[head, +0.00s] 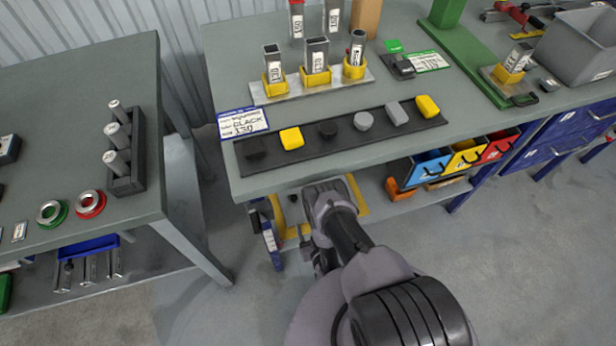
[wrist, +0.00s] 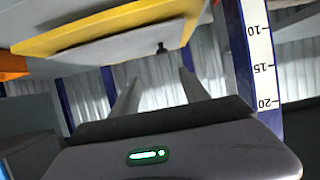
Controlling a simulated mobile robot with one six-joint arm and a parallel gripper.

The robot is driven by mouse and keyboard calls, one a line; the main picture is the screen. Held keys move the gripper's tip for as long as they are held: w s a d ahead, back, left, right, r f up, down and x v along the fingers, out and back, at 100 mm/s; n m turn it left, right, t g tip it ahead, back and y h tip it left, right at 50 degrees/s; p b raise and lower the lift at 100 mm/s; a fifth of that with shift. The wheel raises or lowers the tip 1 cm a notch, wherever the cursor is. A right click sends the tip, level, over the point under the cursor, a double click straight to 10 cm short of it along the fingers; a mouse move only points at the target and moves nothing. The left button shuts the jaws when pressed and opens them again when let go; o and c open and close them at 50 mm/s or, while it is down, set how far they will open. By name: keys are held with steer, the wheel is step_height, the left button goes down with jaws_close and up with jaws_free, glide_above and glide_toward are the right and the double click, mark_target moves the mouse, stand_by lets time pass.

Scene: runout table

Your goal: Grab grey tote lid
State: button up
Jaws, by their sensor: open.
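My gripper (wrist: 160,78) is open in the wrist view, with nothing between its two pale fingers. In the head view, my gripper (head: 327,195) is low at the front edge of the main bench, its fingertips hidden. Ahead of and above the fingers in the wrist view is a flat pale grey panel (wrist: 125,49) with a small dark knob, beside a yellow band (wrist: 100,30). I cannot tell for sure whether this panel is the grey tote lid. In the head view, my gripper and arm cover much of the yellow-marked spot (head: 357,194) under the bench.
An open grey tote (head: 580,50) stands on the bench at the right. A black strip (head: 340,138) with several coloured caps lies near the front edge. Blue, yellow and red bins (head: 466,156) hang below. A white scale (wrist: 257,50) is close right in the wrist view.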

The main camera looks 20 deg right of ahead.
mark_target(295, 200)
steer(key=b+x, duration=0.2)
steer(key=x, duration=0.3)
steer(key=b+x, duration=0.2)
steer(key=x, duration=0.4)
steer(key=b+x, duration=0.2)
steer(key=x, duration=0.3)
steer(key=shift+w+a+f, duration=0.15)
steer(key=shift+a+f, duration=0.2)
steer(key=shift+w+r, duration=0.15)
steer(key=shift+r, duration=0.05)
steer(key=shift+c, duration=0.2)
jaws_close()
